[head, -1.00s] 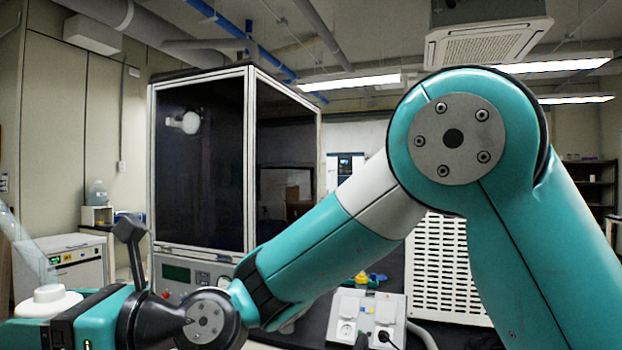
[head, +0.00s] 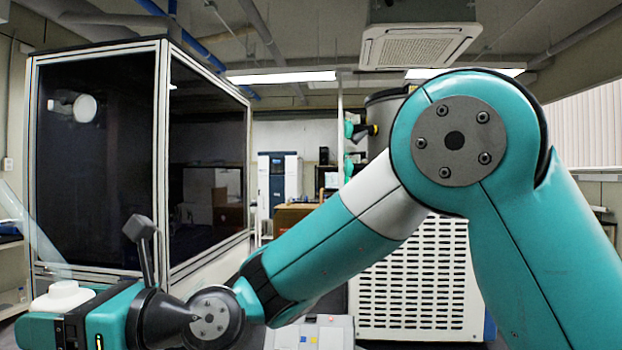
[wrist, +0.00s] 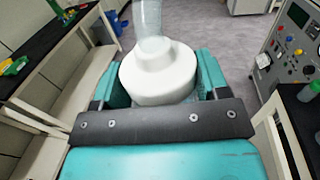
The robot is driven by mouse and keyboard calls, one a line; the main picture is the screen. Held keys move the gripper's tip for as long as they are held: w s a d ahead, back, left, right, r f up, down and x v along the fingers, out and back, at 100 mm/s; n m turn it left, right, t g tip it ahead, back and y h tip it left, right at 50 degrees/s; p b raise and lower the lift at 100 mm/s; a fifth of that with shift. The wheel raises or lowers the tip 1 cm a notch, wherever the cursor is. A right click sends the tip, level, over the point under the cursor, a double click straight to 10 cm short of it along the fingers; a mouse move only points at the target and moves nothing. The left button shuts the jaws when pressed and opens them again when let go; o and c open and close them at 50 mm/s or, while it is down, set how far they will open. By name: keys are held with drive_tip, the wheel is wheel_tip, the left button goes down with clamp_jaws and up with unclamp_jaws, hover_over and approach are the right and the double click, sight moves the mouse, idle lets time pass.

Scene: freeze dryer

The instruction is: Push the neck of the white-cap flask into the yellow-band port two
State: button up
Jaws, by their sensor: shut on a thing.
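My gripper (wrist: 160,82) is shut on the white-cap flask. In the wrist view its white cap (wrist: 158,72) sits between the teal jaws, and a clear glass part (wrist: 149,22) reaches away from it past the top edge. In the head view the white cap (head: 63,297) is at the lower left, with clear glass slanting up to the left edge. A dark cylinder (head: 384,108) stands behind my arm, with teal fittings (head: 350,129) on its left side. One fitting has a small yellow part (head: 373,130). Port two cannot be told apart; my arm hides part of the cylinder.
A tall dark-glass cabinet (head: 100,170) stands at left, close behind my gripper. A white slotted panel (head: 415,275) is beyond my arm. In the wrist view, a black-topped bench (wrist: 40,55) is at left, a control panel (wrist: 295,45) at right, with clear grey floor (wrist: 215,40) between.

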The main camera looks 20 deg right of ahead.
drive_tip(key=w+d+r+m+t+h+p, duration=0.3)
drive_tip(key=w+d, duration=0.4)
drive_tip(key=d, duration=0.4)
drive_tip(key=w+d+r+m+t+h+p, duration=0.25)
drive_tip(key=w+d, duration=0.45)
drive_tip(key=d, duration=0.4)
drive_tip(key=w+d+r+m+t+h+p, duration=0.2)
drive_tip(key=w+d+m+t+h+p, duration=0.15)
drive_tip(key=w+d, duration=0.5)
drive_tip(key=s+d+r+m+h+p, duration=0.3)
drive_tip(key=d+h, duration=0.2)
drive_tip(key=d, duration=0.9)
drive_tip(key=s+d+r+m+h+p, duration=0.25)
drive_tip(key=d+h, duration=0.25)
drive_tip(key=d, duration=1)
drive_tip(key=s+d+r+m+h+p, duration=0.2)
drive_tip(key=s+d+m+h+p, duration=0.15)
drive_tip(key=d, duration=1.05)
drive_tip(key=w+d+r+p, duration=0.2)
drive_tip(key=w+r+p, duration=0.2)
drive_tip(key=p, duration=0.1)
drive_tip(key=shift+w+d+r+t+h, duration=0.2)
drive_tip(key=shift+d+t+h, duration=0.1)
drive_tip(key=shift+d+h, duration=0.15)
drive_tip(key=shift+s+a+r, duration=0.1)
drive_tip(key=shift+a+r, duration=0.1)
drive_tip(key=shift+a, duration=0.1)
